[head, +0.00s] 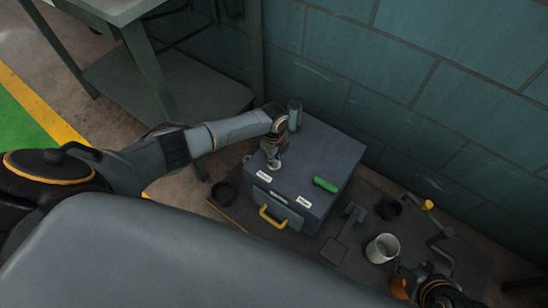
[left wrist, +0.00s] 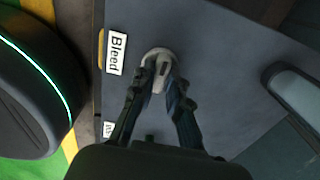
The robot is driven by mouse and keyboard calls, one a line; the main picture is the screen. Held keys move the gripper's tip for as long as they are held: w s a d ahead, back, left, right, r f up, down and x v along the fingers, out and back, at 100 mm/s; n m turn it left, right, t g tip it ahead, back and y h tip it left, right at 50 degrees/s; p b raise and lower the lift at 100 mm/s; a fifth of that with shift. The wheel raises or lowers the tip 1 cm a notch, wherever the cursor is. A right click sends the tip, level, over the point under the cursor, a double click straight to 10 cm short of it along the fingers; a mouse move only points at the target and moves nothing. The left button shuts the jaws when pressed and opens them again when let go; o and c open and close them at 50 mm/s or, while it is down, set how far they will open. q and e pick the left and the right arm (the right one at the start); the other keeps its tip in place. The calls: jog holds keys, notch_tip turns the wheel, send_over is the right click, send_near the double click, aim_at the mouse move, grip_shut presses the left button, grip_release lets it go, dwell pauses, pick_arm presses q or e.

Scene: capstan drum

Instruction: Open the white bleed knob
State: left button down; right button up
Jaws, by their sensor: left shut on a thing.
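The white bleed knob (left wrist: 160,59) sits on the top of a grey cabinet (left wrist: 226,62), beside a white label (left wrist: 116,53) that reads "Bleed". My left gripper (left wrist: 160,82) is shut on the knob, with one finger at each side of its pale grip. In the head view my left gripper (head: 273,157) reaches down onto the cabinet top (head: 318,150), and the knob (head: 273,166) shows just below its fingertips. My right gripper (head: 408,270) is at the lower right; its fingers are small and dark there, and I cannot tell their opening.
On the cabinet are a green handle (head: 325,185), a second label (head: 304,202) and a cylinder (head: 295,114). A yellow handle (head: 272,218) is on its front. A white mug (head: 382,248), an orange thing (head: 398,288) and a crank (head: 440,240) are to the right.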

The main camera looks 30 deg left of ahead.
pick_arm(q)
jog(key=shift+d, duration=0.1)
jog(key=c, duration=1.3)
grip_release()
notch_tip(320, 180, up, 12)
